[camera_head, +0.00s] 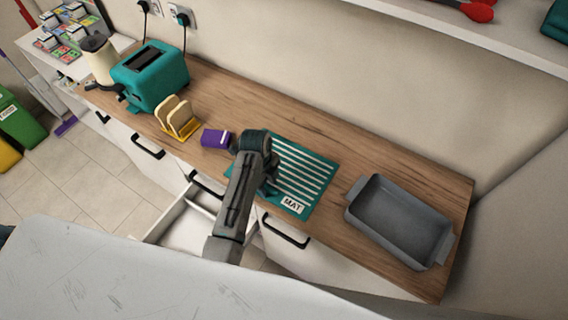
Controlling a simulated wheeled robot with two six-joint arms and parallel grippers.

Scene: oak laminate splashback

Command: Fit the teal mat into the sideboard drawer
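The teal mat (303,172) has white stripes and a label reading MAT. It lies flat on the wooden sideboard top, between a purple box and a grey baking dish. My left gripper (269,183) is over the left edge of the mat; its own arm hides much of it, so I cannot tell whether its fingers are open or touch the mat. The sideboard drawer (156,232) is pulled open below the front edge, left of my arm. Its visible inside is pale, and my arm hides its right part. My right gripper is not in view.
The purple box (216,138) stands just left of my wrist. A toast rack (178,118) with bread and a teal toaster (151,76) stand further left, with a cream kettle (98,58) beyond. The grey baking dish (399,222) is right of the mat.

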